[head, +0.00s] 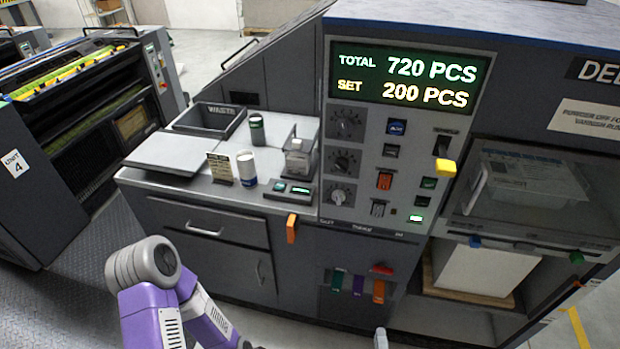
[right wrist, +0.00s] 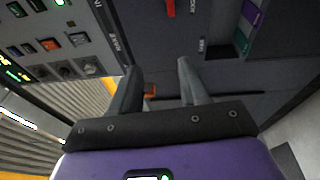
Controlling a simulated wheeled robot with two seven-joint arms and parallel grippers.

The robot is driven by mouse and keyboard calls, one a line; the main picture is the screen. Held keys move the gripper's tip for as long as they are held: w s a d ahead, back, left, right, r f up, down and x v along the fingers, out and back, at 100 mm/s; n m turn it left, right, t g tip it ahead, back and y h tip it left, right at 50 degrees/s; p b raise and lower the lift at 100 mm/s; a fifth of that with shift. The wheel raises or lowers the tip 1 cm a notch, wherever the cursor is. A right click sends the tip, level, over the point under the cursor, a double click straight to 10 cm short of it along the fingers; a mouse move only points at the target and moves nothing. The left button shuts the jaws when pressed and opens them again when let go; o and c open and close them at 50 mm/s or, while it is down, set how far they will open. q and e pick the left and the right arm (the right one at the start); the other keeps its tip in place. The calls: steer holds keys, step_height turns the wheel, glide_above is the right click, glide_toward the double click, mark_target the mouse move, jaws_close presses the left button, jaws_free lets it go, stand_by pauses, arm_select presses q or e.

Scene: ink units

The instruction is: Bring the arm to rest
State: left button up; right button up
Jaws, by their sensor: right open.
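My right gripper (right wrist: 158,68) is open in the right wrist view, with its two grey fingers apart and nothing held between them. It faces the dark front of the console (head: 240,230), and a small orange part (right wrist: 150,90) shows behind the gap between the fingers. In the head view only a grey tip of a gripper (head: 381,338) shows at the bottom edge. A purple and grey arm of mine bends at the lower left of the head view. My left gripper is not in view.
An orange handle (head: 291,228) sticks out from the front. Cups, a waste tray (head: 210,120) and a small sign stand on the counter.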

steer(key=s+a+r+n+g+y, duration=0.25)
steer(key=a+n+g+y, duration=0.25)
steer(key=a+n+y, duration=0.8)
steer(key=s+a+f+n+g, duration=0.2)
steer(key=s+f+n+g, duration=0.1)
steer(key=s+n+g, duration=1.35)
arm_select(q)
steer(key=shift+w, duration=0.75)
arm_select(e)
steer(key=w+d+r+n+t+h, duration=0.1)
steer(key=w+n+h, duration=0.3)
steer(key=n, duration=0.7)
steer(key=w+d+n+t+h, duration=0.2)
steer(key=w+d+n+h, duration=0.1)
steer(key=w+n, duration=0.4)
steer(key=n+h, duration=0.1)
steer(key=n, duration=0.2)
steer(key=shift+w+r+n, duration=0.3)
steer(key=shift+r+n, duration=0.05)
steer(key=shift+r, duration=0.05)
steer(key=shift+t, duration=0.25)
steer(key=shift+c, duration=0.2)
